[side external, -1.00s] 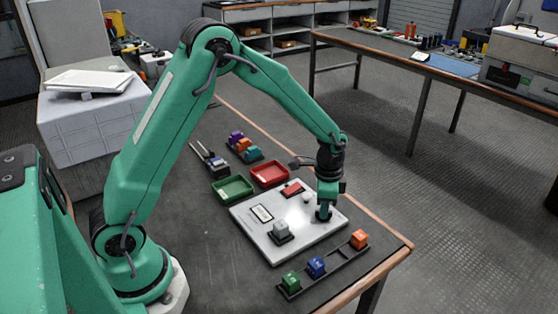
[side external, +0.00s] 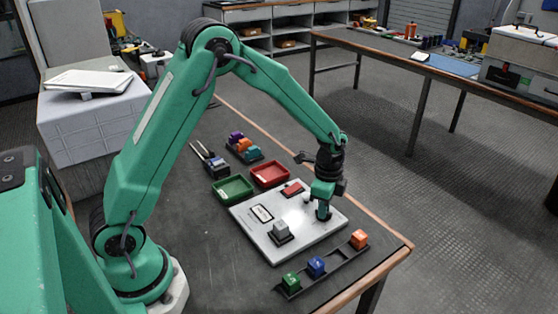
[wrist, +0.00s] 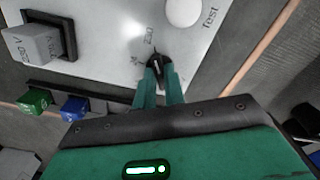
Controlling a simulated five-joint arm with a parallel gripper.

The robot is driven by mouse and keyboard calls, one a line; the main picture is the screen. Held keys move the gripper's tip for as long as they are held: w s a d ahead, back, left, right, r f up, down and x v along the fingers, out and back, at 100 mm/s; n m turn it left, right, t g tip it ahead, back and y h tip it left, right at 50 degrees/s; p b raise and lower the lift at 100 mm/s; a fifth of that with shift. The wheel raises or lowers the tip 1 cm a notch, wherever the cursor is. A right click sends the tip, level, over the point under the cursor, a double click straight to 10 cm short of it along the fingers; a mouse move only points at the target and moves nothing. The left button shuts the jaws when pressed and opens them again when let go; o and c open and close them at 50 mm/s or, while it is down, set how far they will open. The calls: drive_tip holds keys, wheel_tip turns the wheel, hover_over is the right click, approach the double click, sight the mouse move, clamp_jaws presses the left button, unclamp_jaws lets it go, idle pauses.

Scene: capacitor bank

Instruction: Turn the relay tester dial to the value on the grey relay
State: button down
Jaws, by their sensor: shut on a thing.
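The relay tester (side external: 262,238) is a flat light-grey panel on the bench. My gripper (side external: 323,213) points down at the panel's right part. In the wrist view my gripper (wrist: 158,75) is shut on the small black dial (wrist: 155,60), which has a light pointer mark.
A white round Test button (wrist: 184,11) is close to the dial. The panel has a small display (side external: 262,213) and a red patch (side external: 292,189). A rack with green (side external: 291,281), blue (side external: 316,266) and orange (side external: 359,239) relays lies in front. Green (side external: 232,188) and red (side external: 269,174) trays stand behind.

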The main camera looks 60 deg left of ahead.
drive_tip(key=c, duration=1.5)
unclamp_jaws()
drive_tip(key=shift+r, duration=0.1)
wheel_tip(320, 180, up, 7)
drive_tip(key=shift+f, duration=0.1)
drive_tip(key=shift+r, duration=0.45)
drive_tip(key=shift+r, duration=0.1)
drive_tip(key=shift+s+r, duration=0.15)
drive_tip(key=shift+r, duration=0.05)
drive_tip(key=s+a+r+n+t, duration=0.25)
drive_tip(key=s+r+n, duration=0.35)
drive_tip(key=s+r, duration=0.45)
drive_tip(key=s+r+n+t, duration=0.1)
drive_tip(key=s+n, duration=0.1)
drive_tip(key=s, duration=0.2)
drive_tip(key=s+a+r+n+t, duration=0.1)
drive_tip(key=s+n, duration=0.1)
drive_tip(key=s, duration=0.2)
drive_tip(key=s+r+n+t, duration=0.1)
drive_tip(key=s+n, duration=0.1)
drive_tip(key=s, duration=0.2)
drive_tip(key=shift+s+a, duration=0.15)
